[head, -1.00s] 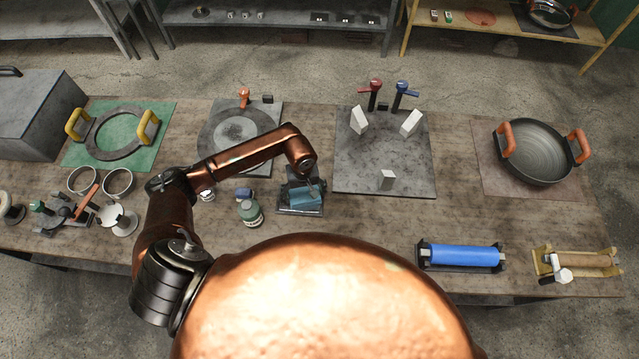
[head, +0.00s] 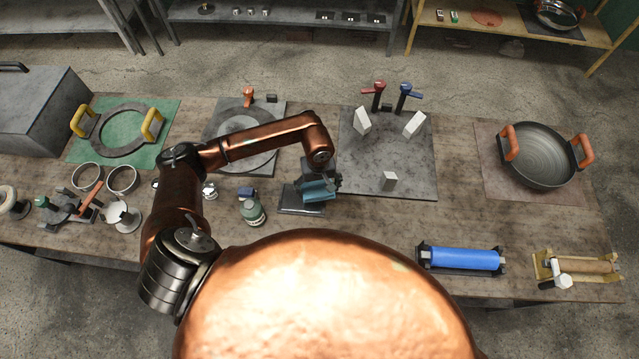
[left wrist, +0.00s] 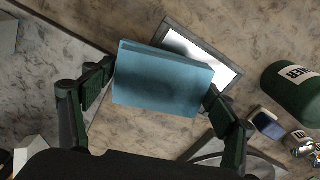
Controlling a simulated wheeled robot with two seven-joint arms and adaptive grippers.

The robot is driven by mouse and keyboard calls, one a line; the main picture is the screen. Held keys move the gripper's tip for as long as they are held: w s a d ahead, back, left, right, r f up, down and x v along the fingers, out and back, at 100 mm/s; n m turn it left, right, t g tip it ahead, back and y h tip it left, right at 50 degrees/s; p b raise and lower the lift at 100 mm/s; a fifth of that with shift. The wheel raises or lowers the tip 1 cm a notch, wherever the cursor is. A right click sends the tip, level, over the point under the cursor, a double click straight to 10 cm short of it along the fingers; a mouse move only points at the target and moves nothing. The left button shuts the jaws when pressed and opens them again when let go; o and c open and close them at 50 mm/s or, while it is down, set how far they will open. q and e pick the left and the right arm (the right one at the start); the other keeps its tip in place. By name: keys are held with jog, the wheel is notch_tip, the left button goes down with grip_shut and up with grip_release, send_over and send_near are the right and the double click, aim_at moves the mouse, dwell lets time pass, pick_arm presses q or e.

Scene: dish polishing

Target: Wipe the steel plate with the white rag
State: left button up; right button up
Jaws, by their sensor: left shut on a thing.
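My left gripper (head: 320,180) is shut on a folded blue rag-like block (head: 318,191). In the left wrist view the blue rag (left wrist: 163,82) sits between the two fingers (left wrist: 160,95). The steel plate (head: 296,206) lies on the workbench in a dark frame, below and partly left of the rag in the head view. The shiny plate (left wrist: 226,72) shows behind the rag in the left wrist view; the rag hides part of it. Whether they touch, I cannot tell. No white rag shows. My right gripper is not in view.
A green bottle (head: 252,211) and a small blue-topped item (head: 247,193) stand left of the plate. A grey slab (head: 400,170) with white blocks lies to the right. A blue roller (head: 463,259) and a pan (head: 540,157) are farther right. Bench between slab and roller is clear.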

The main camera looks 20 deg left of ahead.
pick_arm(q)
jog(key=shift+r+p, duration=0.35)
jog(key=shift+r, duration=0.9)
jog(key=shift+d, duration=0.1)
